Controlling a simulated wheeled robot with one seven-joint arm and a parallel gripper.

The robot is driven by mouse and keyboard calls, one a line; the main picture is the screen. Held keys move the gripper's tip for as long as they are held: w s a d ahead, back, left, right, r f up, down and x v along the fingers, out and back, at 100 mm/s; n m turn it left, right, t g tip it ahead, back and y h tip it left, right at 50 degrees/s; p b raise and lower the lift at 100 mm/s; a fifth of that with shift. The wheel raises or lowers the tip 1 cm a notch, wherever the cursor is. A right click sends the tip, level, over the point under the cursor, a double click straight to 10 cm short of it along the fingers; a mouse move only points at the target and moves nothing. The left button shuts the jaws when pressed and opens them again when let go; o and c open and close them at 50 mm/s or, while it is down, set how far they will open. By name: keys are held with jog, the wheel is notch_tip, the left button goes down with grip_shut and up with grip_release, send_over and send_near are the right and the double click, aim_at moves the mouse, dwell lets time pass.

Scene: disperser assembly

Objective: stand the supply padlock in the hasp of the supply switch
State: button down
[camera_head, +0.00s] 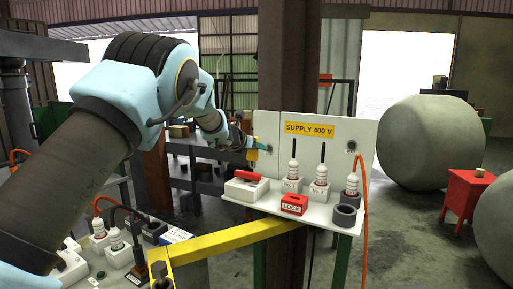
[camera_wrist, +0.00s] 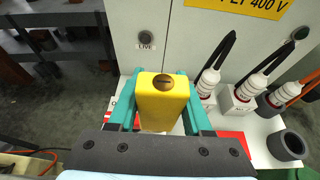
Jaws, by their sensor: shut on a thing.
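My gripper (camera_wrist: 160,105) has its teal fingers shut on the sides of a yellow padlock (camera_wrist: 163,97). The padlock's face with a round slotted brass disc is turned toward the wrist camera; its shackle is hidden. In the head view, my gripper (camera_head: 257,148) holds the padlock (camera_head: 252,156) in the air in front of the panel, above the supply switch (camera_head: 242,188). The switch is a white box with a red handle on the left of the shelf. In the wrist view, the padlock and fingers mostly cover the switch. I cannot make out the hasp.
The upright panel (camera_head: 345,135) bears a yellow SUPPLY 400 V sign (camera_head: 309,128). On the shelf (camera_head: 328,219) stand a red LOCK block (camera_head: 294,204), several white plugs in sockets (camera_head: 320,186) and a dark ring (camera_head: 345,215). A yellow bar (camera_head: 235,238) crosses in front.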

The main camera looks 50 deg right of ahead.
jog(key=b, duration=0.7)
send_over(256, 174)
notch_tip(256, 174, down, 6)
jog(key=shift+s+r, duration=0.1)
jog(key=shift+r, duration=0.05)
jog(key=shift+f+b, duration=2)
jog(key=shift+b, duration=0.6)
dwell(1.6)
jog(key=shift+r, duration=0.1)
jog(key=shift+r+p, duration=1.1)
jog(key=shift+r, duration=0.4)
jog(key=shift+b, duration=0.35)
dwell(0.7)
